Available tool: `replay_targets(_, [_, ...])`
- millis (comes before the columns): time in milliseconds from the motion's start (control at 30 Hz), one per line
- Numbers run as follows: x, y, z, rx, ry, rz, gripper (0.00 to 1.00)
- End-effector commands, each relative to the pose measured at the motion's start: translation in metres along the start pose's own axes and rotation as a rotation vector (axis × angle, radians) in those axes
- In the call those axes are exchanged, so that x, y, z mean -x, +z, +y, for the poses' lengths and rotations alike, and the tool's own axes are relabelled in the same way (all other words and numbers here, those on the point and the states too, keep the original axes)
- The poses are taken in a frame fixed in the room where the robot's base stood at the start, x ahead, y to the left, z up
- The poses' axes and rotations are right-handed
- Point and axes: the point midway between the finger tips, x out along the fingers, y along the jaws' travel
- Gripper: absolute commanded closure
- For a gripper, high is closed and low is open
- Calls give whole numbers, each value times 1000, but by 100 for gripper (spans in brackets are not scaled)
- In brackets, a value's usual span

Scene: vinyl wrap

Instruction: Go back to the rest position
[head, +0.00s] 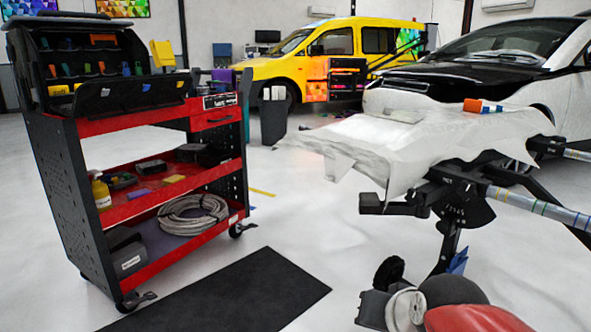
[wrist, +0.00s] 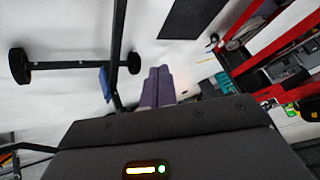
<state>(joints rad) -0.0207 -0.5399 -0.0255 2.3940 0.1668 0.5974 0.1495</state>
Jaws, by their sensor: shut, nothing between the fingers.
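My gripper (wrist: 158,72) shows in the wrist view, with its two purple-grey fingers side by side and shut, nothing between them. Its dark housing with a small lit indicator fills the bottom of that view. The fingers are over open pale floor, between a black stand and the red cart. In the head view, parts of my own arm, red, grey and black, show at the bottom right, in front of the stand; the fingers cannot be made out clearly there.
A red and black tool cart (head: 215,118) stands at left, a black mat (head: 235,295) beside it. A black stand (head: 457,205) carrying a white-wrapped panel (head: 400,140) is at right. A yellow van (head: 340,45) and a black-and-white car (head: 490,60) are behind. The middle floor is clear.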

Motion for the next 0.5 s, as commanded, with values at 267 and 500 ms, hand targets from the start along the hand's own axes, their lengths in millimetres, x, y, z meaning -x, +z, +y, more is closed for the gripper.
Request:
replay_targets(267, [45,91,43,302,143,-194,100])
replay_targets(500, [92,47,23,289,134,-190,100])
